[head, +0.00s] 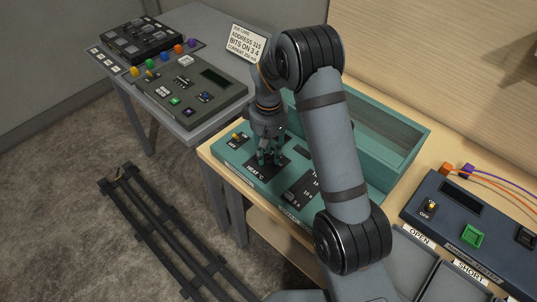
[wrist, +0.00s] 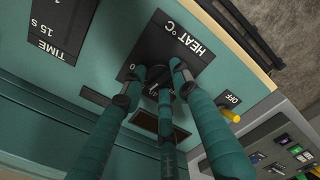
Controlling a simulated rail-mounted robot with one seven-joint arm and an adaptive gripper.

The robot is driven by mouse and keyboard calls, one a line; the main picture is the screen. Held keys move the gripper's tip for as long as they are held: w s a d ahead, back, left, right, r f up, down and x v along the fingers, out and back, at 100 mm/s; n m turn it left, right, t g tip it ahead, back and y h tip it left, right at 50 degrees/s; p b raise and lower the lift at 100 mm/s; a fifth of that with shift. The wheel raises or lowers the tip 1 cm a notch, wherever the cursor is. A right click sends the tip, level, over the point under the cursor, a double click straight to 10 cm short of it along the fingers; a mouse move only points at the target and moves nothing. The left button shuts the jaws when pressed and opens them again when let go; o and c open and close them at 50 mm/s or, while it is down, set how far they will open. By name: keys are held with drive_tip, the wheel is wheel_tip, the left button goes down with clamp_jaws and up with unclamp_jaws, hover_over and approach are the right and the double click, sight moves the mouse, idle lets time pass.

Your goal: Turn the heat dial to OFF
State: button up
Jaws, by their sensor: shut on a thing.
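The heat dial (wrist: 153,88) is a dark knob on a black plate marked HEAT °C (wrist: 188,38), on the teal console. My gripper (wrist: 158,80) has teal fingers closed around the dial from above. In the head view my gripper (head: 270,156) is down at the heat plate (head: 256,170) near the console's front edge. The fingers hide most of the dial and its scale. A "0" mark shows beside one finger in the wrist view, but I cannot read the pointer's setting.
A yellow-levered switch marked OFF (wrist: 230,114) is close beside the fingers. The TIME panel (wrist: 60,28) lies on the other side. A teal open-topped box (head: 400,150) stands behind. A grey console (head: 190,92) is left and a dark blue console (head: 470,230) right.

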sight(269, 156)
drive_tip(key=n, duration=0.4)
drive_tip(key=shift+n, duration=0.4)
drive_tip(key=n, duration=0.3)
drive_tip(key=shift+n, duration=0.3)
drive_tip(key=n, duration=0.3)
drive_tip(key=shift+n, duration=0.3)
drive_tip(key=shift+n+p, duration=0.35)
drive_tip(key=shift+n, duration=1.55)
drive_tip(key=o, duration=1.2)
wheel_tip(269, 156, up, 12)
drive_tip(key=shift+r, duration=0.1)
